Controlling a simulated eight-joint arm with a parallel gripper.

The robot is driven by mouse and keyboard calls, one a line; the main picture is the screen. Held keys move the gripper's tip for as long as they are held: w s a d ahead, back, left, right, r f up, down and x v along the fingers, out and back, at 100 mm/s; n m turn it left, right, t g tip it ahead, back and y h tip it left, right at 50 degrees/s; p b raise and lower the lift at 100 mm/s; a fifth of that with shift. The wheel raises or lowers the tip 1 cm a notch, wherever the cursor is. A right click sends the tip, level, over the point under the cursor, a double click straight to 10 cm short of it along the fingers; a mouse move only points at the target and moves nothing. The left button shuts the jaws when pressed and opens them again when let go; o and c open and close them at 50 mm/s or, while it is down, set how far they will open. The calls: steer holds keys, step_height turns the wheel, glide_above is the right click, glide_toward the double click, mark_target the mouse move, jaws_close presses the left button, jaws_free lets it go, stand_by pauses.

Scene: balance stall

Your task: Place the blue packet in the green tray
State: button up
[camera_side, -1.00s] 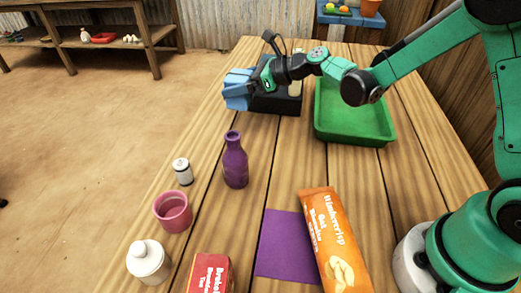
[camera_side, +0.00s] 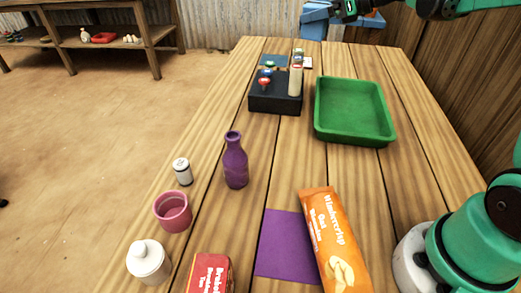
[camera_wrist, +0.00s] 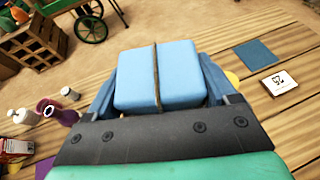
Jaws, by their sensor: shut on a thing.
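The blue packet (camera_wrist: 130,78) is a pale blue block with a dark string around it. In the wrist view it sits between the two blue fingers of my gripper (camera_wrist: 160,66), which is shut on it. In the side view my gripper (camera_side: 324,14) is at the top edge, raised above the far end of the table and partly cut off. There, packet and fingers are hard to tell apart. The green tray (camera_side: 352,108) lies empty on the table, right of centre, apart from and below my gripper.
A black stand (camera_side: 274,104) with small coloured pieces and an upright beige piece is left of the tray. A purple bottle (camera_side: 235,162), pink cup (camera_side: 173,212), white jar (camera_side: 148,262) and orange packet (camera_side: 334,240) are nearer. A blue square (camera_wrist: 254,54) and white card (camera_wrist: 279,83) lie flat.

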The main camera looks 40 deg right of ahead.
steer(key=m+h, duration=0.1)
glide_above(347, 108)
steer(key=shift+t, duration=0.4)
step_height(347, 108, down, 16)
steer(key=shift+r, duration=0.2)
steer(key=shift+f, duration=1.95)
steer(key=shift+f, duration=0.1)
